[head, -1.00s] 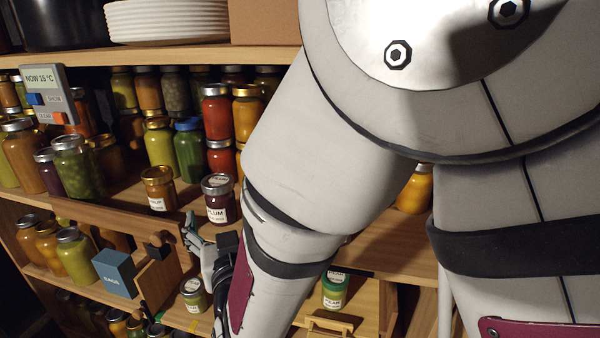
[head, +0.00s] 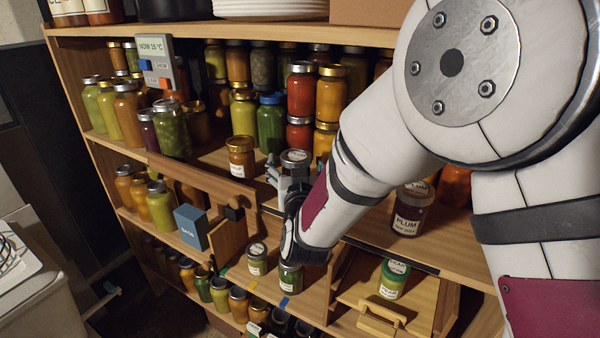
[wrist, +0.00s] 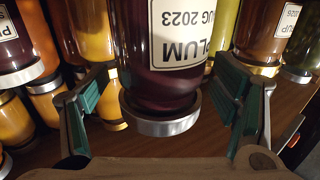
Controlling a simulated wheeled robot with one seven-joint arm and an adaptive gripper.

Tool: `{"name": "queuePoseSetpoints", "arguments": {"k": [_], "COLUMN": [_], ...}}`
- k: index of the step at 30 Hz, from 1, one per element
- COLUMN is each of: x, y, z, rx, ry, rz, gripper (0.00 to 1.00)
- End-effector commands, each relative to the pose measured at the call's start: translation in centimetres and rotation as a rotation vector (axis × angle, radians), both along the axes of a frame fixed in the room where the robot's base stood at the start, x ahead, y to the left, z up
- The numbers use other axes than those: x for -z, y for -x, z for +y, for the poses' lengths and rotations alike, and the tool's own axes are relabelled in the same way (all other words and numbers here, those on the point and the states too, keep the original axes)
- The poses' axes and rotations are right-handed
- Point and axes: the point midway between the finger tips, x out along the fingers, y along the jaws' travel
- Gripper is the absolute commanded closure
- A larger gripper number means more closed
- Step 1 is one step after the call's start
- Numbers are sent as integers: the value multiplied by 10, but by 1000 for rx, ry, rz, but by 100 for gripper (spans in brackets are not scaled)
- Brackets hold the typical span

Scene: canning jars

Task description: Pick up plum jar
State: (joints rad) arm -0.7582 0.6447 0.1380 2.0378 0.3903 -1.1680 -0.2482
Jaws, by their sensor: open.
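A plum jar with dark purple contents, a white label and a silver lid (head: 296,156) stands on the middle shelf in the head view. My gripper and forearm hide most of its body there. In the wrist view, which is upside down, the plum jar (wrist: 155,80) fills the middle, with PLUM on its label. My gripper (wrist: 162,105) is open, one green-padded finger on each side of the jar, with gaps showing between pads and glass. In the head view my gripper (head: 287,182) is at the jar's front.
A second jar labelled PLUM (head: 408,212) stands further right on the same shelf. An amber jar with a gold lid (head: 241,158) stands close on the left. Several jars crowd behind. A small drawer-like box with a green-lidded jar (head: 393,278) is below.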

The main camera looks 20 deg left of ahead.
Motion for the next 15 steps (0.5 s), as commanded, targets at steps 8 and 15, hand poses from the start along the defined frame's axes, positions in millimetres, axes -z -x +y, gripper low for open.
{"name": "queuePoseSetpoints", "arguments": {"k": [8, 15], "x": [0, -1], "y": [0, 0], "z": [0, 0], "rx": [-1, -1], "ry": [0, -1], "rz": [1, -3], "gripper": [42, 90]}}
